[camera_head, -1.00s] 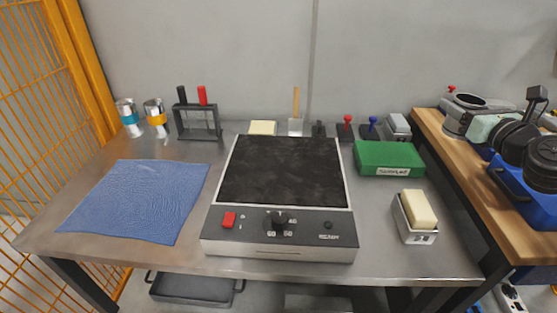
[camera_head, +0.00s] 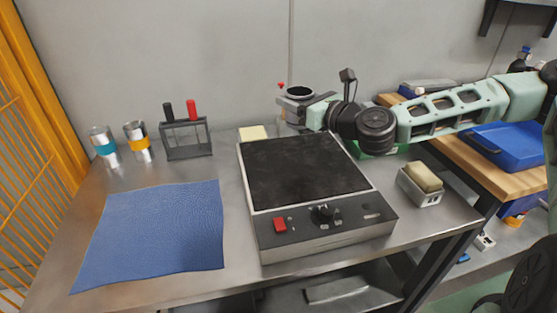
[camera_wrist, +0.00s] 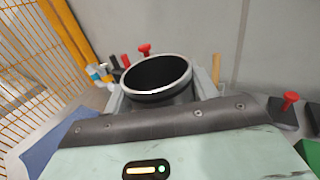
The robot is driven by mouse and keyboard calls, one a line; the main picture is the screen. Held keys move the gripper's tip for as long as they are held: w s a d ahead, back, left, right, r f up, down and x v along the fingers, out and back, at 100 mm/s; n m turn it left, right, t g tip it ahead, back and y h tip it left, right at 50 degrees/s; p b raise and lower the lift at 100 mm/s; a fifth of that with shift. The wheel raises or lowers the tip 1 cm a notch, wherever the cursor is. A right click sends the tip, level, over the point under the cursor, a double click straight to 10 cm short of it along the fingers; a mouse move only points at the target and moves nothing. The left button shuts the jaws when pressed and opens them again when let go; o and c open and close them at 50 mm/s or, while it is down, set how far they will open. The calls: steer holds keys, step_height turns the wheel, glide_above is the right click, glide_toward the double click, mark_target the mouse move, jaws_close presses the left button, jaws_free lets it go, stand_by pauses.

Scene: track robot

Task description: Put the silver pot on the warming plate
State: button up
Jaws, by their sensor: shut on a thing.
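The silver pot (camera_wrist: 158,76) is open-topped, with a bright rim and a dark inside. My gripper (camera_wrist: 162,98) is shut on it, one finger on each side. In the head view the pot (camera_head: 299,93) is upright and held above the back right of the warming plate, near the wall. A small red knob (camera_head: 281,86) sticks up at its far left side. The warming plate (camera_head: 308,165) has a bare black top and a front panel with a red switch (camera_head: 280,225) and a black dial (camera_head: 323,214). Its top is clear.
A blue cloth (camera_head: 155,236) lies left. Two banded cans (camera_head: 104,145) (camera_head: 138,141) and a rack (camera_head: 187,137) stand behind it. A white tub with a yellow block (camera_head: 424,178) is right of the plate. A green box (camera_head: 383,150) is partly hidden behind my arm.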

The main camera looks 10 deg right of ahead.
step_height(320, 180, down, 10)
steer(key=shift+a+r+b, duration=0.1)
steer(key=shift+b, duration=0.45)
steer(key=o, duration=1.1)
steer(key=p+v, duration=0.1)
steer(key=v, duration=1)
steer(key=shift+s+r, duration=0.1)
steer(key=shift+s, duration=0.1)
steer(key=shift+s+d, duration=0.25)
